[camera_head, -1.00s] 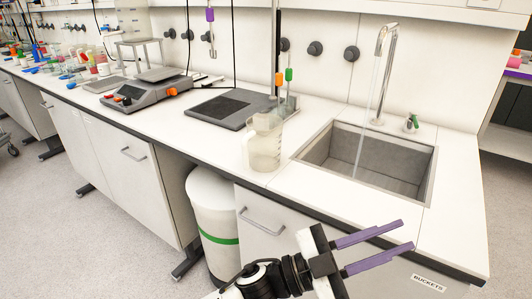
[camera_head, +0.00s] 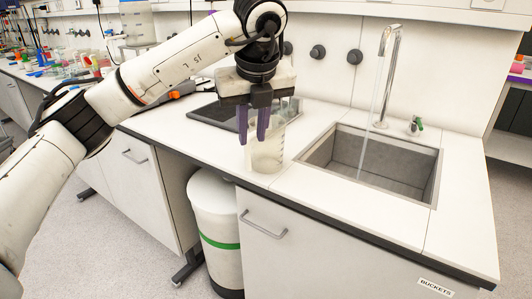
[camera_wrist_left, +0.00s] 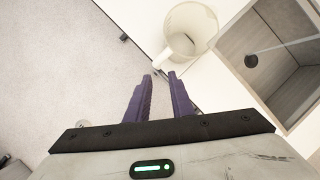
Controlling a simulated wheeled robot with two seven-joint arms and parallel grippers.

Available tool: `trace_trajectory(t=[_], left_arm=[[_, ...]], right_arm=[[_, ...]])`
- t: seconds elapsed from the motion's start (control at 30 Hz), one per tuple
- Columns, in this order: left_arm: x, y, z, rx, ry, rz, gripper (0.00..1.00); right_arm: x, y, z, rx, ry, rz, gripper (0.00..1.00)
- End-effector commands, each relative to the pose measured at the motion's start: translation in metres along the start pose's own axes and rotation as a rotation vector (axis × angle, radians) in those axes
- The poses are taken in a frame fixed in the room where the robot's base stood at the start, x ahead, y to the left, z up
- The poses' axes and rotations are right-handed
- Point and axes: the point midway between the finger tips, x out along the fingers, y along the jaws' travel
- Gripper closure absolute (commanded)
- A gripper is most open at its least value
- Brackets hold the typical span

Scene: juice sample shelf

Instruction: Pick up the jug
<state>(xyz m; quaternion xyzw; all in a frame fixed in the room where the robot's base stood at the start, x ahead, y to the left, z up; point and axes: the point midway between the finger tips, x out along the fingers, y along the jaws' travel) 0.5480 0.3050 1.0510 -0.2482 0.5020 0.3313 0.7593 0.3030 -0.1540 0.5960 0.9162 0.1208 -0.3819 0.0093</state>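The jug (camera_head: 267,157) is a clear, pale beaker-like vessel standing upright on the white counter, left of the sink. In the left wrist view the jug (camera_wrist_left: 190,30) shows from above, beyond the fingertips. My left gripper (camera_head: 252,140) points down with purple fingers and overlaps the jug's upper left part in the head view. Its fingers (camera_wrist_left: 160,76) are apart with nothing between them, and the jug is outside them. The gripper hides part of the jug's rim in the head view. My right gripper is not in view.
The sink (camera_head: 436,170) with a running tap (camera_head: 388,70) lies right of the jug. A dark flat plate device (camera_head: 205,114) is behind, partly hidden by my arm. A white bin (camera_head: 214,215) stands below the counter. The counter front right of the jug is clear.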

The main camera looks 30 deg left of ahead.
Motion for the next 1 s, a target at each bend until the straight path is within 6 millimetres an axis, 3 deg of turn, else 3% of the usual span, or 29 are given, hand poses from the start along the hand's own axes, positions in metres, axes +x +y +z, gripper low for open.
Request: trace_trajectory(t=[0.73,1.0], left_arm=[[0.090,0.006,0.004,-0.013,-0.010,0.010,0.79],[0.099,0.006,0.004,-0.012,-0.012,0.008,0.79]], right_arm=[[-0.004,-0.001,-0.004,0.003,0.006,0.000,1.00],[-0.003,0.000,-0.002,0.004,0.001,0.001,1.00]])
